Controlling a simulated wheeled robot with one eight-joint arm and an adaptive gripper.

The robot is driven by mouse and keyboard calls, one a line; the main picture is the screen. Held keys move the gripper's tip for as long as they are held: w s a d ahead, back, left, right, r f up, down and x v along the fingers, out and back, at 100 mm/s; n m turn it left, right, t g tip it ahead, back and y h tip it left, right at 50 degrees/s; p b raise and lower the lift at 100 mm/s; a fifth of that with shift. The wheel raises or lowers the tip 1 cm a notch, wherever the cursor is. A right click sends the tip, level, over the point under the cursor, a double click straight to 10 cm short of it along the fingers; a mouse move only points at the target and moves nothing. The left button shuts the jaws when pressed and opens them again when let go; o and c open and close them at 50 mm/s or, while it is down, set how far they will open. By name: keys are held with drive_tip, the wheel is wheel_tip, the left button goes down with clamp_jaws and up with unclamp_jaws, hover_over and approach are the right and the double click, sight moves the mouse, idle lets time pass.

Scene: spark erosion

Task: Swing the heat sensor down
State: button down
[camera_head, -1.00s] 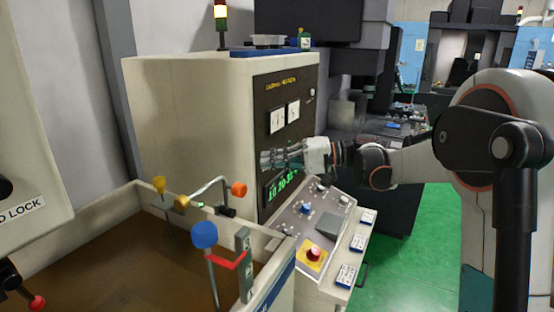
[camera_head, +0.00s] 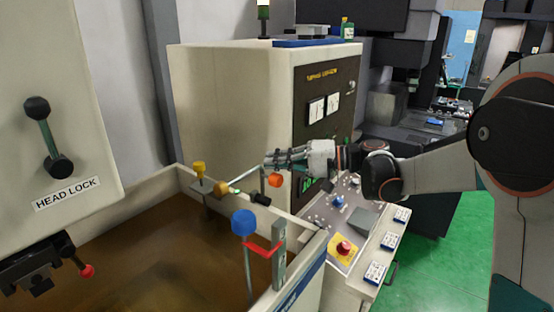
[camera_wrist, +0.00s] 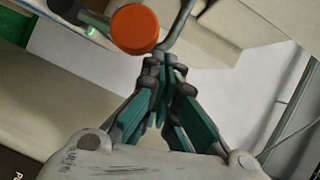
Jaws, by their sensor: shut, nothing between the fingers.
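A bent metal rod (camera_head: 243,178) with a brass-coloured end (camera_head: 221,188) and an orange knob (camera_head: 275,180) sits at the tank's back wall, on a dark mount (camera_head: 260,198). It looks like the heat sensor's arm; no label confirms this. The rod is raised, its brass end above the tank's rim. My gripper (camera_head: 268,158) is shut and empty, just above the orange knob in the head view. In the wrist view, the orange knob (camera_wrist: 135,29) and part of the rod (camera_wrist: 180,25) lie just beyond my shut fingertips (camera_wrist: 165,65). Contact cannot be told.
The tank (camera_head: 140,196) holds brown liquid. A yellow knob (camera_head: 199,168) and a blue knob (camera_head: 243,222) with a red bracket (camera_head: 264,256) stand at its edge. The control panel (camera_head: 340,215) lies below my forearm. The head-lock housing (camera_head: 60,110) is at left.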

sight(268, 177)
drive_tip(key=shift+a, duration=0.1)
drive_tip(key=shift+s+a+r+n, duration=0.1)
drive_tip(key=shift+s+a+n, duration=0.1)
drive_tip(key=shift+s+n, duration=0.2)
drive_tip(key=shift+a, duration=0.1)
drive_tip(key=shift+s+a+r+n+h, duration=0.1)
drive_tip(key=shift+s+a+n+h, duration=0.55)
drive_tip(key=shift+s+n, duration=0.25)
drive_tip(key=s+a+f+n+t+h+b, duration=0.4)
drive_tip(key=s+a+f+n, duration=0.3)
drive_tip(key=s+f, duration=0.2)
drive_tip(key=shift+f+n+t+h+b, duration=0.3)
drive_tip(key=shift+f+n+h+b, duration=0.1)
drive_tip(key=shift+h, duration=0.15)
drive_tip(key=shift+s, duration=0.1)
idle(0.5)
